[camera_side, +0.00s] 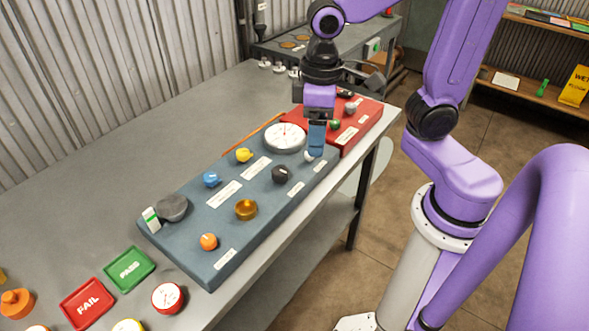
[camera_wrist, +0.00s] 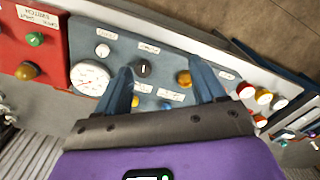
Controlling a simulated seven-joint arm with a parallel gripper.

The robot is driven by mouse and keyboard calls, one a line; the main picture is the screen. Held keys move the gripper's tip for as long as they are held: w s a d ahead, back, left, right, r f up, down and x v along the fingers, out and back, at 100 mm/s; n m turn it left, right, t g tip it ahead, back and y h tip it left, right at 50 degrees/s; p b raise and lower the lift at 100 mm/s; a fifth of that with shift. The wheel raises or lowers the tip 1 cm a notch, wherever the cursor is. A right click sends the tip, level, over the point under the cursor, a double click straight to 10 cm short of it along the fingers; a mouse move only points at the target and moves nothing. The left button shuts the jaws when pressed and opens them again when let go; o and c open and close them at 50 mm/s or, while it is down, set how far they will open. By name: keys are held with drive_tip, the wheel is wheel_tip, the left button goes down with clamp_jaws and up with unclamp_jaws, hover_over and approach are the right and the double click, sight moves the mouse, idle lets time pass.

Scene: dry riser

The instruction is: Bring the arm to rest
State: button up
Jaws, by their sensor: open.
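My gripper (camera_side: 317,137) hangs from the purple arm over the far end of the blue-grey panel (camera_side: 190,240), near the white dial gauge (camera_side: 285,137). In the wrist view its two blue fingers are spread wide (camera_wrist: 168,84) with nothing between them but the panel below. The panel carries a black knob (camera_side: 281,174), a brass knob (camera_side: 246,209), an orange knob (camera_side: 208,242), a yellow knob (camera_side: 244,155) and a blue knob (camera_side: 211,179). A white knob (camera_side: 309,157) is just below the fingers in the side view. I cannot tell the exact gap between fingers and panel.
A red panel (camera_side: 350,136) with several knobs adjoins the far end. A red FAIL tray (camera_side: 87,303), a green PASS tray (camera_side: 129,268) and a loose red-rimmed gauge (camera_side: 167,297) lie at the near end. The table's left side (camera_side: 110,190) is bare. A shelf (camera_side: 520,88) stands behind.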

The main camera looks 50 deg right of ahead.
drive_tip(key=s+d+f+n, duration=0.2)
drive_tip(key=s+n, duration=0.4)
drive_tip(key=s, duration=0.5)
drive_tip(key=shift+d+f, duration=0.2)
drive_tip(key=shift+f, duration=0.05)
